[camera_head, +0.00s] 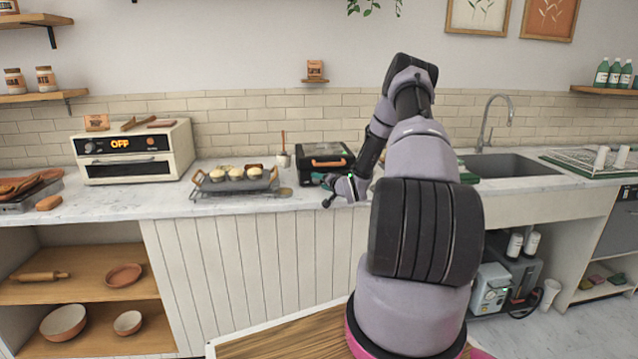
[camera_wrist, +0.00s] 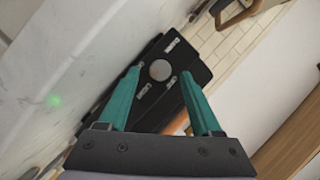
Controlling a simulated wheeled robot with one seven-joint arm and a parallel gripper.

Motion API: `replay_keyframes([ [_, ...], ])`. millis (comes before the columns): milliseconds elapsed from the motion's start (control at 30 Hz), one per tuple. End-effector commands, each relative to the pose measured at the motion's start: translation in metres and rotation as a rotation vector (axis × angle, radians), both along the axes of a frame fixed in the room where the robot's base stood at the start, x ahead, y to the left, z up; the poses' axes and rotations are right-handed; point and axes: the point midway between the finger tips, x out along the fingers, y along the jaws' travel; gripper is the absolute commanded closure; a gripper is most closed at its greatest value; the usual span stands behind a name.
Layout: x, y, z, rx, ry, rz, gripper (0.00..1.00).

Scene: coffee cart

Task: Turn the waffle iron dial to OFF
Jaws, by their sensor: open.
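The waffle iron (camera_head: 325,157) is a black box with a copper-coloured handle on the counter, left of my arm in the head view. In the wrist view its black front panel (camera_wrist: 181,97) is tilted and carries a round silver dial (camera_wrist: 161,70). Small pale labels surround the dial, too small to read, so I cannot tell its setting. My gripper (camera_wrist: 160,74) is open, its two teal fingers on either side of the dial in that view. I cannot tell whether they touch it. In the head view, my gripper (camera_head: 327,191) is at the counter's front edge, in front of the waffle iron.
A cream oven (camera_head: 178,150) with a lit OFF display stands at the left. A sink (camera_head: 510,166) is at the right. Marble counter (camera_head: 110,203) is clear before the oven.

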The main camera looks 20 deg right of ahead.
Motion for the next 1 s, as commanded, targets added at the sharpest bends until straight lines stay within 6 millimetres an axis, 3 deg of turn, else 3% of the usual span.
replay_keyframes([
  [133, 0.0113, 0.0015, -0.0029, -0.001, 0.001, 0.001, 0.34],
  [433, 0.0133, 0.0012, -0.0036, 0.000, 0.001, -0.001, 0.34],
  [467, 0.0133, 0.0013, -0.0035, 0.000, 0.001, -0.001, 0.42],
  [600, 0.0132, 0.0012, -0.0034, -0.001, 0.001, 0.000, 0.95],
  [633, 0.0132, 0.0012, -0.0034, -0.001, 0.001, 0.000, 1.00],
  [1000, 0.0136, 0.0015, -0.0019, -0.046, 0.013, -0.001, 1.00],
])
